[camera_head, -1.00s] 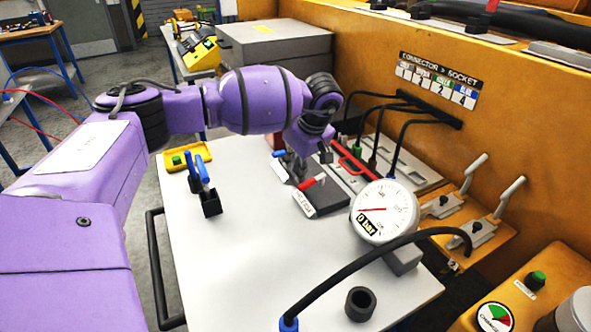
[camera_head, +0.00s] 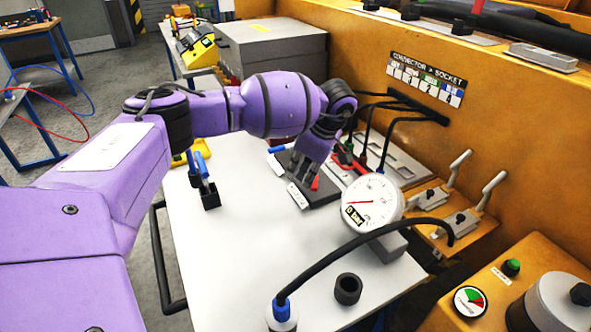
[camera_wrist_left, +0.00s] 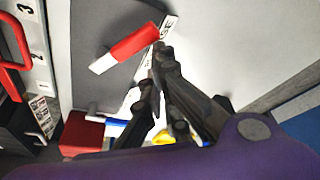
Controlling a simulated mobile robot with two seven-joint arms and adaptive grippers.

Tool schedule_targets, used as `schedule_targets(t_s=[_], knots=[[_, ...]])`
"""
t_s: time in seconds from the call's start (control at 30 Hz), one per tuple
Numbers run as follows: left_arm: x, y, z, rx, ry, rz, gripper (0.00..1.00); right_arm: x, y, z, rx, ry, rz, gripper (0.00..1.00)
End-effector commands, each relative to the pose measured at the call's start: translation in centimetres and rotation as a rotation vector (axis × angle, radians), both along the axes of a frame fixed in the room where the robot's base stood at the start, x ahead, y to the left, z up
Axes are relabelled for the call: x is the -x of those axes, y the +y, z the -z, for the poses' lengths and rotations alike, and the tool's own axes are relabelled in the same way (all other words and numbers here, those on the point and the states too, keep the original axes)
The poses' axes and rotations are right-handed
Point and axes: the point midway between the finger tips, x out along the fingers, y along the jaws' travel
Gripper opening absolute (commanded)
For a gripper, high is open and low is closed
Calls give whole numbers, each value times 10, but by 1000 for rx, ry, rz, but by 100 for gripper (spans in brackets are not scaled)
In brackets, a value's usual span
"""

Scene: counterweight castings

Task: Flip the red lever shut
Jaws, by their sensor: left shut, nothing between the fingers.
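The red lever (camera_head: 315,183) is mostly hidden behind my left gripper in the head view. In the left wrist view the red lever (camera_wrist_left: 133,43) shows its red grip and pale end, lying over a dark base plate (camera_wrist_left: 115,25) with a partly covered white label. My left gripper (camera_head: 299,178) points down at the plate beside the lever, shut and empty. In the left wrist view its fingertips (camera_wrist_left: 161,52) are close to the red end of the lever; I cannot tell whether they touch. My right gripper is not in view.
A pressure gauge (camera_head: 371,203) stands right of the lever, with a black hose in front. A blue-handled holder (camera_head: 206,185) stands to the left. Black cables and a red handle lie behind, near the orange wall (camera_head: 350,50).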

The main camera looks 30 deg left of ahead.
Motion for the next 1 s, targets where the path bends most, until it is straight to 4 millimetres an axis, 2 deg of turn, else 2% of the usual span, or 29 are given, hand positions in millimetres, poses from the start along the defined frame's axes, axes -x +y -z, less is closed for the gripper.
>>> schedule_targets(t_s=[0.4, 1.0], knots=[[-2, -20, 0, 1, 0, 3, 0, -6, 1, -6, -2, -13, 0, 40], [-4, -25, 0, 0, 0, 3, 0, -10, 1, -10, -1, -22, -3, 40]])
